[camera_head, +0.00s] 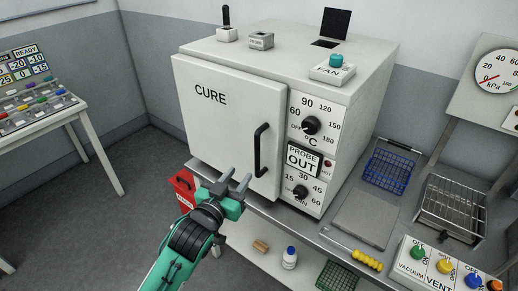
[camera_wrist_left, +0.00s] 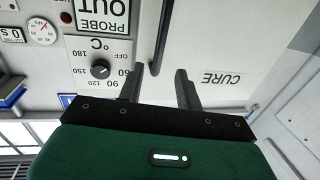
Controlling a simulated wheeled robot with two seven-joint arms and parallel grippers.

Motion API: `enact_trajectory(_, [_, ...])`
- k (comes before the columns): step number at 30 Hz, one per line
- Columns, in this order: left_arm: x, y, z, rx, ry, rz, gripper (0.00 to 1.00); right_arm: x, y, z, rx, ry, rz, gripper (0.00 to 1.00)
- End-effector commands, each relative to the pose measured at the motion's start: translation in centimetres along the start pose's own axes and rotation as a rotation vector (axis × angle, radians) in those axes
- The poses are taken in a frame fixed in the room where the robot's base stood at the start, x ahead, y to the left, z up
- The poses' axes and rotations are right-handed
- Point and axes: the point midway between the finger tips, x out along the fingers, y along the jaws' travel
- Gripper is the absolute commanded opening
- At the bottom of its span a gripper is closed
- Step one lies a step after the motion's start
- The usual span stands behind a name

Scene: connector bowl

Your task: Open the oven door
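The oven (camera_head: 290,62) is a white box on a steel bench. Its white door (camera_head: 215,125), marked CURE, looks shut against the front. A black upright bar handle (camera_head: 261,150) sits near the door's right edge; the handle (camera_wrist_left: 161,40) also shows in the left wrist view. My left gripper (camera_head: 236,178) is open and empty, in front of the door, a little below and left of the handle. In the left wrist view the handle lies beyond the gap between the fingers (camera_wrist_left: 159,80), apart from them. My right gripper is in neither view.
A control panel with a °C dial (camera_head: 311,125) and a minutes dial (camera_head: 300,191) is right of the door. A red bin (camera_head: 184,187) stands below left. A blue basket (camera_head: 388,170), a wire rack (camera_head: 452,206) and a yellow-handled tool (camera_head: 366,259) lie right.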

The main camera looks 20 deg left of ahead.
Motion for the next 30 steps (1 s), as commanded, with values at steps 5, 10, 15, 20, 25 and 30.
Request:
enact_trajectory(5, [3.5, 0.0, -0.4, -0.001, 0.001, -0.001, 0.35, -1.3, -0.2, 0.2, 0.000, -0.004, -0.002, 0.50])
enact_trajectory(10, [6.9, 0.0, -0.4, 0.001, 0.001, 0.000, 0.35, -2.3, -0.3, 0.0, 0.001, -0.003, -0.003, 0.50])
enact_trajectory(15, [9.7, 0.0, -0.3, 0.001, 0.001, 0.000, 0.35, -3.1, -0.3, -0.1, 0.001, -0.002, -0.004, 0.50])
enact_trajectory(20, [11.3, 0.0, -0.1, 0.000, 0.000, 0.000, 0.35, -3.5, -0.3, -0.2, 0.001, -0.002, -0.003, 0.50])
enact_trajectory(25, [12.1, 0.0, 0.0, 0.000, 0.000, 0.000, 0.35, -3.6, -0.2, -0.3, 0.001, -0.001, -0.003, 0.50])
enact_trajectory(30, [12.1, 0.0, 0.0, 0.000, 0.000, 0.000, 0.35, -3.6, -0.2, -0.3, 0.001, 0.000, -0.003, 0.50])
